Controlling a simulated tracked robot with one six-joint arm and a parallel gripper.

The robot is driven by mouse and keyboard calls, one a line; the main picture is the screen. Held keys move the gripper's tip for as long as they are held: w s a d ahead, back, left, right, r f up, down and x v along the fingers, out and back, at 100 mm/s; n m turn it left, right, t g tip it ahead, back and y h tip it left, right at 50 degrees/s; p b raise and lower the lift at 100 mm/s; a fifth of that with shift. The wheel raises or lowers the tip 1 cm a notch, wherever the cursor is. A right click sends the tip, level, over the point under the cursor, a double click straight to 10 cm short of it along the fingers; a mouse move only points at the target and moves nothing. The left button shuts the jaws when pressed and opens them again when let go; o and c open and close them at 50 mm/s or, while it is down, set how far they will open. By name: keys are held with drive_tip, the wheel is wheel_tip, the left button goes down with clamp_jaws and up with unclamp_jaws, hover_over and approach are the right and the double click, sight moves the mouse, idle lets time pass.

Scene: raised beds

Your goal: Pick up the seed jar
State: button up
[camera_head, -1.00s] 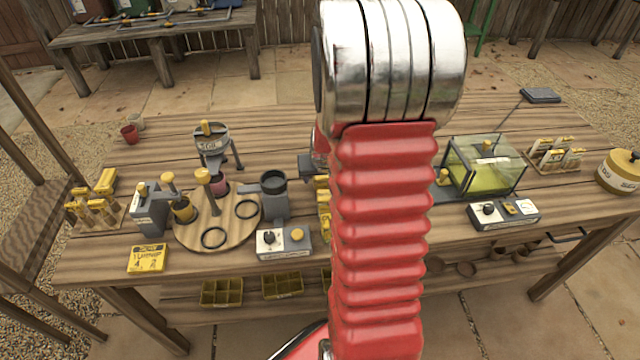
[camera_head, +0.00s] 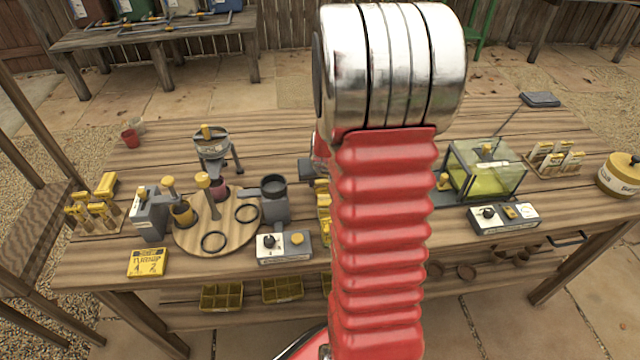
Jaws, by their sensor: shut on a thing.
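My red, ribbed arm with its silver joint fills the middle of the view. My gripper is hidden behind it, so neither its jaws nor anything in them shows. No jar is plainly marked as the seed jar. Two dark rings on this board are empty. A yellow lidded tin (camera_head: 619,176) with a dark knob stands at the far right.
A grey hopper (camera_head: 212,147) stands behind the board. A control box (camera_head: 284,247) sits at the bench's front edge. A glass case (camera_head: 485,170) stands to the right of my arm. Seed packets stand at both ends.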

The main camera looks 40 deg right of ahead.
wheel_tip(320, 180, up, 10)
idle(0.6)
idle(0.4)
